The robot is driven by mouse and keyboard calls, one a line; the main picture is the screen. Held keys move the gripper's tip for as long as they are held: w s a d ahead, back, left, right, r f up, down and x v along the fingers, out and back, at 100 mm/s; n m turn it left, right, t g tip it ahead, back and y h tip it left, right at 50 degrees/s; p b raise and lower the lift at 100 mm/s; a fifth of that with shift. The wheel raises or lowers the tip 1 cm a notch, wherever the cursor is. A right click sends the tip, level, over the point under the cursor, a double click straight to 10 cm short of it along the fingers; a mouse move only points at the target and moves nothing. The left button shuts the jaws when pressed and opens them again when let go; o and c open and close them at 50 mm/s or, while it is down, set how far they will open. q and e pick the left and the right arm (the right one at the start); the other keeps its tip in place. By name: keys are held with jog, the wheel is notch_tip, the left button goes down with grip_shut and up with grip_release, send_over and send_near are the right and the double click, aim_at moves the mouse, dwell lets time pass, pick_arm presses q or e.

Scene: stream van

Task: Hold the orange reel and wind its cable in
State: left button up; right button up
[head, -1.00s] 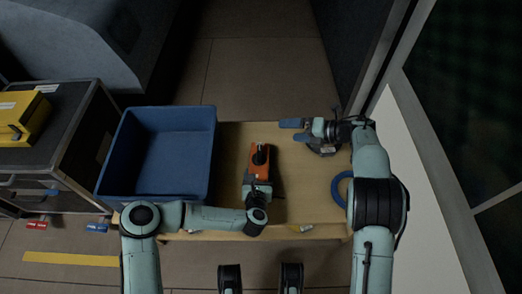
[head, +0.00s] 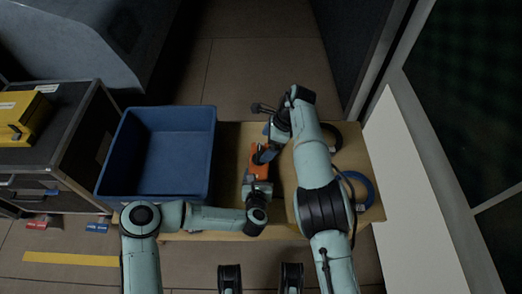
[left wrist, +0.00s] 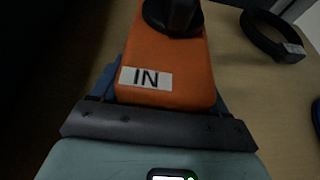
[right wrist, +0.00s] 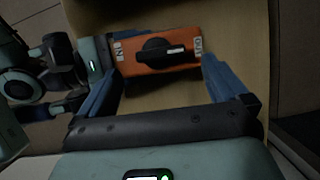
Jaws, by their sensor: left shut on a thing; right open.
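The orange reel (head: 257,167) is on the wooden table, with a black crank knob on its top. In the left wrist view the reel (left wrist: 172,62) shows a white "IN" label near my left gripper. My left gripper (head: 256,190) is shut on the near end of the reel. In the right wrist view the reel (right wrist: 158,57) lies lengthwise with its knob (right wrist: 165,52) and a label at each end. My right gripper (right wrist: 163,80) is open, its blue fingers pointing toward the reel with the knob between them, apart from it. I cannot make out the cable.
A blue bin (head: 158,192) stands left of the reel on the table. A blue ring (head: 360,190) and a black ring (head: 333,137) lie at the table's right side. A yellow case (head: 22,116) sits on the dark cabinet at far left.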

aim_at(259, 153)
jog(key=shift+x, duration=2.75)
jog(key=c, duration=1)
